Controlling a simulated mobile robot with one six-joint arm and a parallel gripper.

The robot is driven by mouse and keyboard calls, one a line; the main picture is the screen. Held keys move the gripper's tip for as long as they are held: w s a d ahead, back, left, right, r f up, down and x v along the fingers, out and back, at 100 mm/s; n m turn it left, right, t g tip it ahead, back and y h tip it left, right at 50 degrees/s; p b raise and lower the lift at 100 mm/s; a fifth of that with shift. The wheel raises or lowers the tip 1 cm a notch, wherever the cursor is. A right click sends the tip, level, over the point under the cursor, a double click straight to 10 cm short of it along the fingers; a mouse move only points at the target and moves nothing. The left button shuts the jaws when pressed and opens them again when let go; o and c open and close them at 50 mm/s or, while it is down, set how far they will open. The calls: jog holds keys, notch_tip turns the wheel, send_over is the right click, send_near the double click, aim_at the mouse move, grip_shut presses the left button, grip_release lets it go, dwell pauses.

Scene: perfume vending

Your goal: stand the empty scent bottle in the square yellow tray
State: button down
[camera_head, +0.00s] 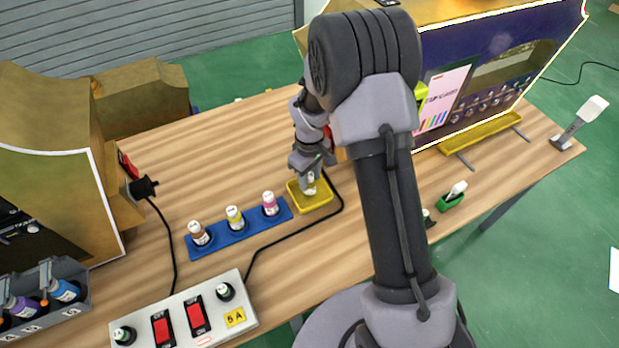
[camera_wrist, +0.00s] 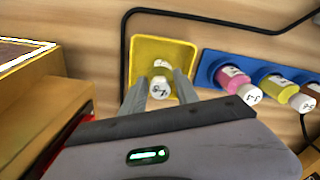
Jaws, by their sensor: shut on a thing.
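The square yellow tray (camera_head: 322,203) lies on the wooden table, just right of the blue rack. It also shows in the wrist view (camera_wrist: 146,47). My gripper (camera_head: 311,176) points down over the tray and is shut on the scent bottle (camera_head: 310,188). In the wrist view the bottle's white cap (camera_wrist: 159,88) sits between my fingertips (camera_wrist: 160,92), with the tray behind it. The bottle looks upright.
A blue rack (camera_head: 237,237) holds brown, yellow and pink bottles left of the tray. A black cable runs round the tray. A switch box (camera_head: 185,315) stands at the front. A green holder (camera_head: 450,203) is at the right. The table behind the rack is clear.

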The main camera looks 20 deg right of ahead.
jog(key=shift+f, duration=0.2)
jog(key=c, duration=0.9)
grip_release()
jog(key=shift+r, duration=0.1)
jog(key=s+a+r+m+t+p, duration=0.1)
jog(key=s+r+m+p, duration=0.15)
jog(key=r, duration=1.05)
jog(key=s+r+m+t+p, duration=0.1)
jog(key=s+r+p, duration=0.2)
jog(key=r, duration=1)
jog(key=s+a+r+m+t, duration=0.1)
jog(key=s+r+m, duration=0.1)
jog(key=s, duration=0.4)
jog(key=s+a+r+m+t+y, duration=0.1)
jog(key=s+r+m, duration=0.2)
jog(key=s, duration=0.3)
jog(key=s+a+r+m+t+y, duration=0.1)
jog(key=s+r+m, duration=0.1)
jog(key=s+r, duration=0.2)
jog(key=shift+s+r+m+t, duration=0.15)
jog(key=shift+s+m+t, duration=0.25)
jog(key=shift+s, duration=1)
